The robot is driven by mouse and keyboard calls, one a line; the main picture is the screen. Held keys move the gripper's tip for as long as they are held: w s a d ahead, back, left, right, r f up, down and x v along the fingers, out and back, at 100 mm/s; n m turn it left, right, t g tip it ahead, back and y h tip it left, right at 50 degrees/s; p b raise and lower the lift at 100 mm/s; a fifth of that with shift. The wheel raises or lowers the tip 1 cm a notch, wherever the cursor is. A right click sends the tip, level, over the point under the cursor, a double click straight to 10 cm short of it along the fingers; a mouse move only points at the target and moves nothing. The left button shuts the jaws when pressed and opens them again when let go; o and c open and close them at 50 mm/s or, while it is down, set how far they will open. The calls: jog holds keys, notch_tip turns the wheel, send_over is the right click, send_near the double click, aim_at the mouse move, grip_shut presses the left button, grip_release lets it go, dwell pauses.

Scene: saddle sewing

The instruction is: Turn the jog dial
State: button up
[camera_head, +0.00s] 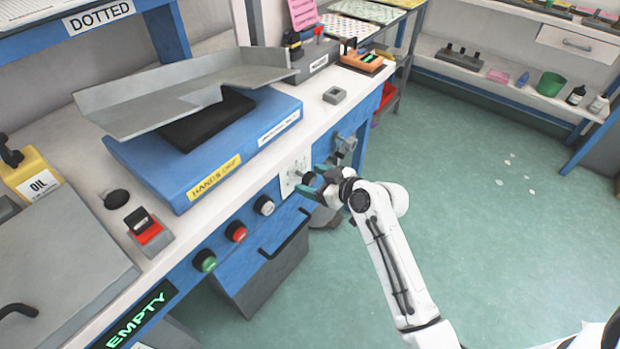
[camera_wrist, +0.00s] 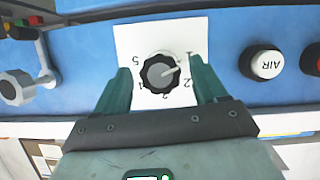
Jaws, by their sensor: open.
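The jog dial (camera_wrist: 160,72) is a round dark knob with a grey face on a white plate (camera_wrist: 128,38) numbered around it. In the wrist view the numbers are upside down, and the dial's pale pointer aims up and right, near the 1. My gripper (camera_wrist: 161,66) is open, its two green fingers on either side of the dial, with gaps visible between them and the knob. In the head view my gripper (camera_head: 315,181) is at the front panel by the white plate (camera_head: 292,172) and largely hides the dial.
A white AIR button (camera_wrist: 266,64) sits beside the plate. Red (camera_head: 236,231) and green (camera_head: 205,261) buttons lie farther along the blue panel. A grey lever fitting (camera_head: 346,145) is close on the other side. A drawer handle (camera_head: 285,235) sits below.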

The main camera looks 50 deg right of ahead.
jog(key=shift+x, duration=0.8)
jog(key=shift+c, duration=0.2)
jog(key=c, duration=0.9)
jog(key=shift+c, duration=0.2)
jog(key=shift+m, duration=0.3)
jog(key=m+y, duration=0.2)
jog(key=m, duration=0.1)
jog(key=shift+y, duration=0.3)
jog(key=shift+m+t+y, duration=0.3)
jog(key=shift+m+y, duration=0.8)
jog(key=shift+m, duration=0.8)
